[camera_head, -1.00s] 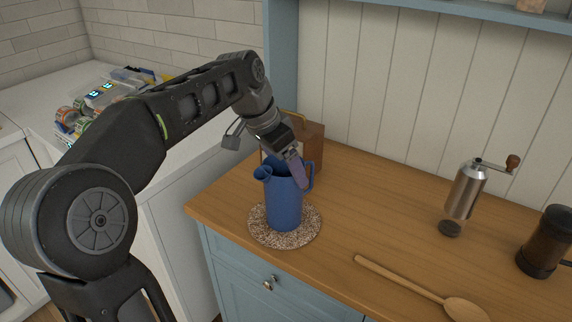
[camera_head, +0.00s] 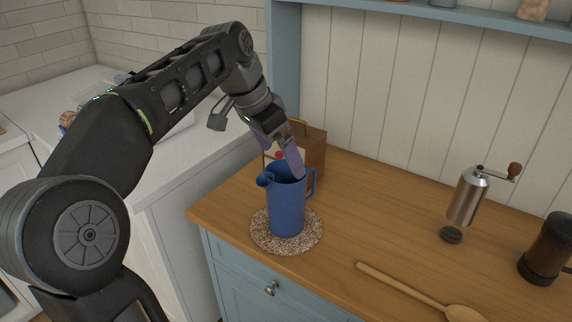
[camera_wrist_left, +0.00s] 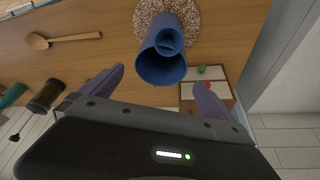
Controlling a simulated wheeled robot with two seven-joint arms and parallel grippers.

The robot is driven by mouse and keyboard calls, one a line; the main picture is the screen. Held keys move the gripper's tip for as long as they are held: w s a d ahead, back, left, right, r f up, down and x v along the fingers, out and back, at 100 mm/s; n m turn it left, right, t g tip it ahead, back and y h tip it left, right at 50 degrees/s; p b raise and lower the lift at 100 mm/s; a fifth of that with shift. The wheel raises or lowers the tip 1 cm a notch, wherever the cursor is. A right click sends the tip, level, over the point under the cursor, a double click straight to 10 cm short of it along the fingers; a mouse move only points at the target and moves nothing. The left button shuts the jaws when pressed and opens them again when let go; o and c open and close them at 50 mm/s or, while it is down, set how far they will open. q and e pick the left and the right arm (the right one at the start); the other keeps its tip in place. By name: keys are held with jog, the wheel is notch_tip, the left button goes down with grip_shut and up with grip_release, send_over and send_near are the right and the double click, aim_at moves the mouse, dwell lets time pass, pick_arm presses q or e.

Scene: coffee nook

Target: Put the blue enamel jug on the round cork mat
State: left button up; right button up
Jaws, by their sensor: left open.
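The blue enamel jug (camera_head: 287,208) stands upright on the round, speckled cork mat (camera_head: 261,236) near the counter's left end. In the left wrist view the jug (camera_wrist_left: 161,66) is seen from above, its base over the mat (camera_wrist_left: 148,12). My left gripper (camera_head: 291,160) is at the jug's top, by the rim on the handle side. In the left wrist view its two fingers are spread apart with nothing held between them, and the jug's mouth lies beyond them. Whether a finger touches the rim cannot be told. My right gripper is not in view.
A wooden box (camera_head: 314,149) with a pale front stands just behind the jug. The counter between the jug and the grinder is clear.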

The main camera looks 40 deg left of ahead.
pick_arm(q)
jog(key=p+v, duration=0.3)
jog(key=v, duration=0.2)
jog(key=shift+s+r, duration=0.1)
jog(key=shift+r, duration=0.3)
